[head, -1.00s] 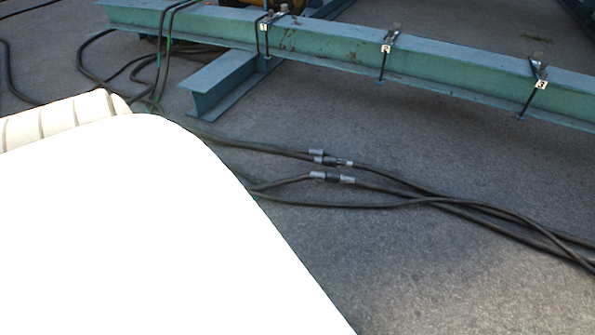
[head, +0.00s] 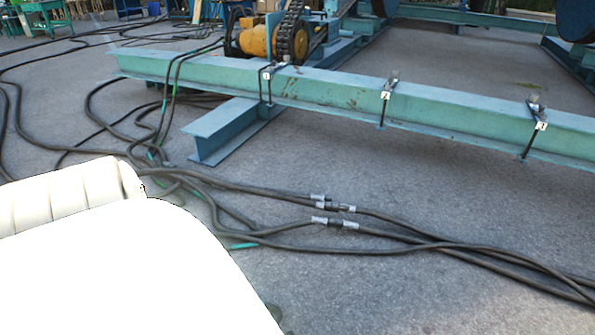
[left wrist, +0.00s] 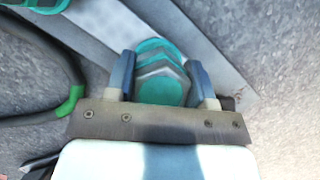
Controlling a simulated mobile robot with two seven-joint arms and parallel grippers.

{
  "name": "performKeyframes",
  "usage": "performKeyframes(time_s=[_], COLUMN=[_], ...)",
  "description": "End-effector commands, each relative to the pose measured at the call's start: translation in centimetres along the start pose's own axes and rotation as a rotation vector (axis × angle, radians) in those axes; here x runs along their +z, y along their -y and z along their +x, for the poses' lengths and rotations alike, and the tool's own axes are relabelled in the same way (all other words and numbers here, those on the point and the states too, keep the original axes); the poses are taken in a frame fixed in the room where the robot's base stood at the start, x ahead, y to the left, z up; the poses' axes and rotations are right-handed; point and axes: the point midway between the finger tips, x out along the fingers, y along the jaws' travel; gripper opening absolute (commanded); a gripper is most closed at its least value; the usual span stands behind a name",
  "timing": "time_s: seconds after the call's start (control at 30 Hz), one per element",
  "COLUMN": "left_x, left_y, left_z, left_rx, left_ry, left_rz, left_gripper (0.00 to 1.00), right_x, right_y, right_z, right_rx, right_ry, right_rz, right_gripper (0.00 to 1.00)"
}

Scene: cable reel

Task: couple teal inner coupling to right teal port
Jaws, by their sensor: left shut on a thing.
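In the left wrist view my left gripper (left wrist: 160,66) is shut on a teal, hex-sided coupling (left wrist: 160,88), with a blue-grey finger on either side of it. Its far end lies over a pale grey flat surface, and I cannot tell whether it touches anything there. A second teal fitting (left wrist: 38,4) is cut off at the top left corner; I cannot tell whether it is a port. In the head view my white arm covers the lower left, and no fingers show. My right gripper is in neither view.
A long teal beam (head: 330,92) with numbered clamps crosses the head view, with a short beam (head: 222,127) in front. Black cables with grey connectors (head: 335,223) lie on the ground. A green-banded cable (left wrist: 70,103) runs left of my gripper.

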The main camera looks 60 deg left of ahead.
Motion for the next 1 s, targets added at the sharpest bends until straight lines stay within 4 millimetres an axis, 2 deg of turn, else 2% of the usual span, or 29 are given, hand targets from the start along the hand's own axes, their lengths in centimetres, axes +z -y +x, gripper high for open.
performKeyframes(time_s=[0.67, 1.0], left_x=[0.02, -0.18], left_y=[0.00, 0.00], left_z=[-0.12, 0.41], left_rx=[0.000, 0.000], left_ry=[0.000, 0.000], left_rz=[0.000, 0.000], left_gripper=[0.20, 0.20], right_x=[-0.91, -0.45], right_y=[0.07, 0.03], right_z=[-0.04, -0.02], right_rx=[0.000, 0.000], right_ry=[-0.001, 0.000], right_rz=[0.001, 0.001], right_gripper=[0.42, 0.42])
